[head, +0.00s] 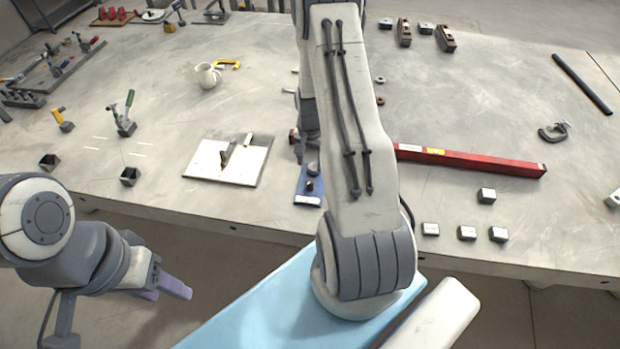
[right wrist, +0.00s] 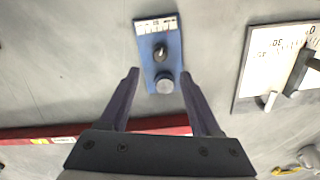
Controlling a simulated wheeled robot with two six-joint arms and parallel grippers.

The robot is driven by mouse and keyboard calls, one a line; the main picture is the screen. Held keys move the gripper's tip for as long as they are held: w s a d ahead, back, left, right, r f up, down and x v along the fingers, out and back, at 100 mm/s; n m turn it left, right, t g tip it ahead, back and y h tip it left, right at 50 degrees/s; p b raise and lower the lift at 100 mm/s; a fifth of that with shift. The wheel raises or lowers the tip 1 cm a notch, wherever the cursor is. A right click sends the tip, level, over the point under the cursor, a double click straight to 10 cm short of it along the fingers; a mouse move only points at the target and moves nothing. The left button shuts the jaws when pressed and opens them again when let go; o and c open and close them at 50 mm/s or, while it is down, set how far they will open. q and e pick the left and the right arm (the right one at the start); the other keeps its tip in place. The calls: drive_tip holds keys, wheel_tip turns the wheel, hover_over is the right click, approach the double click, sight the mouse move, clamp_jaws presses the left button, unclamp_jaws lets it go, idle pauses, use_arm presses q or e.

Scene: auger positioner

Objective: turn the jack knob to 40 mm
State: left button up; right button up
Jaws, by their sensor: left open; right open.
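The blue jack unit (head: 308,186) lies on the table near its front edge, partly hidden by my right arm in the head view. In the right wrist view, the blue base (right wrist: 148,68) carries a white scale strip (right wrist: 156,25), a dark pointed part (right wrist: 160,53) and a round grey knob (right wrist: 164,85). The scale reading is too small to tell. My right gripper (right wrist: 160,76) is open, its fingers on either side of the knob with gaps. Whether it is level with the knob I cannot tell. My left gripper (head: 172,287) is open and empty, off the table's front edge.
A white plate with a scale (head: 228,160) lies left of the jack unit. A long red bar (head: 470,161) lies to its right, with small metal blocks (head: 467,233) in front. A mug (head: 207,76) and a yellow clamp (head: 228,64) stand further back.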

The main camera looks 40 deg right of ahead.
sight(310, 181)
wheel_tip(310, 181, down, 10)
drive_tip(key=p, duration=0.3)
drive_tip(key=shift+f, duration=0.25)
clamp_jaws()
